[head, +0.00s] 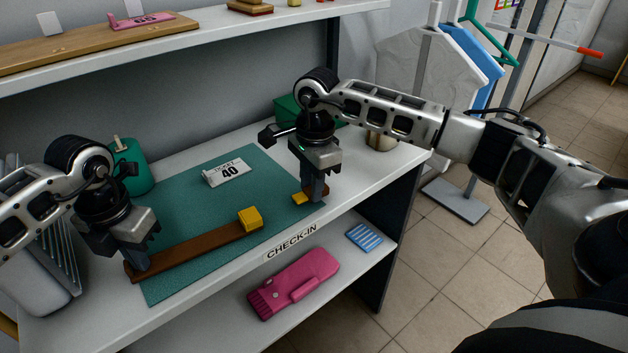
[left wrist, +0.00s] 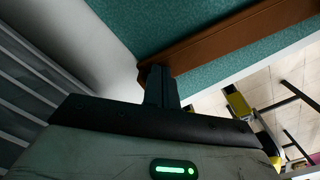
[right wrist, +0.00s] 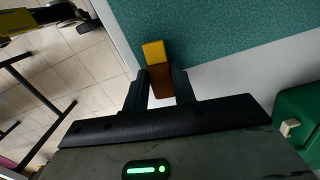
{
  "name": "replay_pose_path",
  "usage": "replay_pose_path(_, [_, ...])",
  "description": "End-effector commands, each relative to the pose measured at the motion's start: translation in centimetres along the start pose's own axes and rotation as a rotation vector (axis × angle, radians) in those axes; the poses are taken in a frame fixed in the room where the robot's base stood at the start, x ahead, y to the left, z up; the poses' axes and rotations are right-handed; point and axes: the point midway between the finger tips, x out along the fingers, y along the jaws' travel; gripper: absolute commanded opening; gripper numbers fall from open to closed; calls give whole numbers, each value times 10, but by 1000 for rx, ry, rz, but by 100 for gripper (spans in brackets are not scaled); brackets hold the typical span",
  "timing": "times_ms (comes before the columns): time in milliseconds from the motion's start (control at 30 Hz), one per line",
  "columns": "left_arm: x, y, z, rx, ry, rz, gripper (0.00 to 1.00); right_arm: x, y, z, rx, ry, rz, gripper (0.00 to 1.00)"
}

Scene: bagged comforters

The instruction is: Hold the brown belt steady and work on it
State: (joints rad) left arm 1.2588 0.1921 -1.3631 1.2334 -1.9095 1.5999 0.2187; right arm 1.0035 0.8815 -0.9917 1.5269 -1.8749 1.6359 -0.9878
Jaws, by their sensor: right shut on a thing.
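The brown belt (head: 195,245) lies flat and straight along the front of the green mat, and it also shows in the left wrist view (left wrist: 225,38). A yellow block-like piece (head: 250,219) sits at its right end. My left gripper (head: 140,264) is at the belt's left end, its fingers together and their tips touching or just over the leather; any grip is not visible. My right gripper (head: 314,194) is shut on a small brown piece with a yellow end (right wrist: 155,56), low over the mat's right edge and apart from the belt.
A teal container (head: 133,168) stands at the back left, a green box (head: 290,110) behind my right gripper. A pink item (head: 294,284) lies on the lower shelf. The counter's front edge is close.

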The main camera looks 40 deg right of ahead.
Motion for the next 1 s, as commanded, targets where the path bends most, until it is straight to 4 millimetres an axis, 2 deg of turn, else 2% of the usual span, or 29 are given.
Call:
replay_pose_path(33, [7,-1,-3,1,12,-4,0,1,0,4,-3,0,0,1])
replay_pose_path(600, [7,-1,-3,0,13,-3,0,4,0,56,-3,-1,-1,1])
replay_pose_path(1000, [7,-1,-3,0,13,-3,0,5,0,68,-1,0,-1,1])
